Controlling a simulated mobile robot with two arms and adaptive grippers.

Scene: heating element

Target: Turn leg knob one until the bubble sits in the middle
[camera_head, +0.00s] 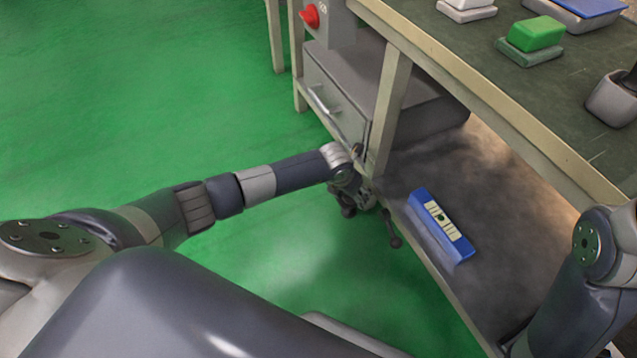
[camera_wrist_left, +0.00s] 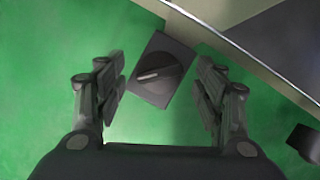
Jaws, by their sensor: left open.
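A dark knob (camera_wrist_left: 158,77) with a pale raised bar on a square plate shows in the left wrist view, by the bench leg. My left gripper (camera_wrist_left: 160,92) is open, with one finger on each side of the knob, apart from it as far as I can see. In the head view my left gripper (camera_head: 357,198) is beside the leg and hides the knob. A blue level (camera_head: 459,249) with a pale scale lies on the lower shelf. A small dark green spot, seemingly the bubble, shows near the scale's middle; its exact offset is too small to tell. My right gripper is out of view.
The lower shelf (camera_head: 500,290) has bare room around the level. A grey drawer unit (camera_head: 335,105) stands above my left gripper. Another small dark fitting (camera_head: 392,238) sticks out from the shelf edge. A green block (camera_head: 536,33) sits on the bench top. The green floor is clear.

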